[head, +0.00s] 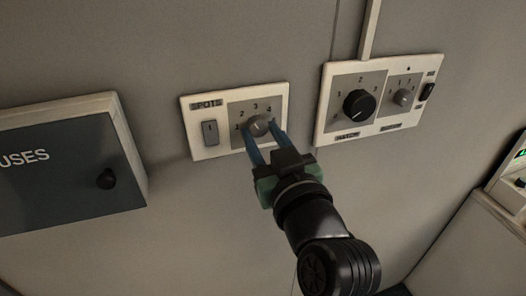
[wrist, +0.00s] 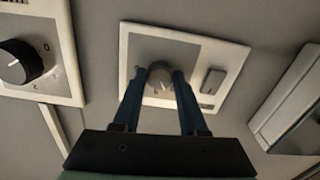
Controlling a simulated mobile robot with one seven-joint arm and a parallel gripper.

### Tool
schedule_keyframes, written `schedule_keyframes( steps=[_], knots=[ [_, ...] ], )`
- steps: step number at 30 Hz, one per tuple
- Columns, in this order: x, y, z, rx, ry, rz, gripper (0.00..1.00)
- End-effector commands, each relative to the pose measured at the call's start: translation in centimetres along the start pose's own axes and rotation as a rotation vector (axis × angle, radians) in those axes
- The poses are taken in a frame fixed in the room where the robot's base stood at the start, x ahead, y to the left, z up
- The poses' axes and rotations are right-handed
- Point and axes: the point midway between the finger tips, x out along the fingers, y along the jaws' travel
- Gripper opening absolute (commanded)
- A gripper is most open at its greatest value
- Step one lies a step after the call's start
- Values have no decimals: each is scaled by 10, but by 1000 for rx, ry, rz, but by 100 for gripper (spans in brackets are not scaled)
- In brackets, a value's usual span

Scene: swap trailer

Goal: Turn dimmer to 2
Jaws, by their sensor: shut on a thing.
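The dimmer knob (head: 258,124) is a small round grey knob on the grey plate of the white SPOTS panel (head: 197,145). Numbers 1 to 4 show around it; a finger covers the area to its lower right. My gripper (head: 261,133) reaches up from below with its two blue fingers, one on each side of the knob, shut on it. The wrist view shows the knob (wrist: 159,82) between the fingertips (wrist: 160,76). I cannot tell which number the knob points to.
A grey rocker switch (head: 210,133) sits left of the knob on the same panel. To the right, another panel (head: 322,130) carries a black knob (head: 359,103), a small grey knob (head: 403,97) and a black switch (head: 427,91). A dark fuse box (head: 60,185) juts out at left.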

Motion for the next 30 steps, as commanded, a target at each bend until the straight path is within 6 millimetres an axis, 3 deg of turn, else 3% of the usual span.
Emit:
schedule_keyframes(
  steps=[12,29,30],
  knots=[
    [0,0,2,-205,-1,0,0],
    [0,1,0,-235,-1,0,0],
    [0,1,0,-235,-1,0,47]
  ],
)
